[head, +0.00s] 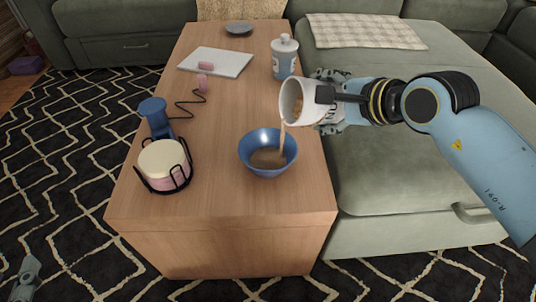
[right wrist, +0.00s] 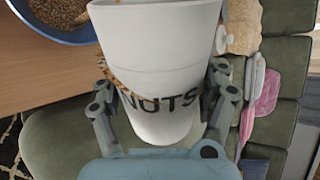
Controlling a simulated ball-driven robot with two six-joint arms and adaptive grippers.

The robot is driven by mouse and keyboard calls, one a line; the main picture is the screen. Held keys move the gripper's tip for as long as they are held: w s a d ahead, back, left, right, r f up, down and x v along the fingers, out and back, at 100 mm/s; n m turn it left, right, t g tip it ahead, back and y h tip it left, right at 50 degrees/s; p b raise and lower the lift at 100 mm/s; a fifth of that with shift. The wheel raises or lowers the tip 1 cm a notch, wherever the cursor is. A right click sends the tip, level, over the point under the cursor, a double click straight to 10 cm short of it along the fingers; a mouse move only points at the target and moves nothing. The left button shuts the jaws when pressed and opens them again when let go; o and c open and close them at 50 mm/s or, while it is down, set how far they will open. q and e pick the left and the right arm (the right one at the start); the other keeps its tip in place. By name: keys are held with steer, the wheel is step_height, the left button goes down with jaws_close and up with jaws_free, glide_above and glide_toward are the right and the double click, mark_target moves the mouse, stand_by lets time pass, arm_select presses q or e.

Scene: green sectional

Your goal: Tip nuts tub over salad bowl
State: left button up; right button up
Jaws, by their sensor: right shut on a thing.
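My right gripper (head: 325,100) is shut on the white nuts tub (head: 292,102) and holds it tipped, its mouth toward the lower left. A tan stream runs from the tub's lip down into the blue salad bowl (head: 249,146). The bowl stands upright on the table, with brown contents in it. In the right wrist view the tub (right wrist: 155,40) shows the word NUTS between the fingers (right wrist: 165,88), and the bowl (right wrist: 82,34) holds brown grains at the upper left. A grey part at the lower left of the head view seems to be my left gripper (head: 25,277); its fingers are unclear.
The wooden table (head: 225,215) also bears a lidded white-and-blue container (head: 285,58), a white board (head: 216,62), a grey dish (head: 239,28) and a blue device (head: 153,115) beside a pink-and-cream tub in a black rack (head: 165,168). A green sofa (head: 400,175) adjoins on the right.

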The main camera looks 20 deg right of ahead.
stand_by(0.4)
steer(key=shift+r+p, duration=0.15)
steer(key=shift+p, duration=0.15)
stand_by(0.4)
steer(key=shift+r+h+p, duration=0.2)
steer(key=shift+h+p, duration=0.1)
steer(key=shift+h, duration=0.1)
stand_by(0.3)
steer(key=shift+r+p, duration=0.1)
steer(key=shift+p, duration=0.45)
steer(key=shift+n+p, duration=0.3)
steer(key=shift+p, duration=0.65)
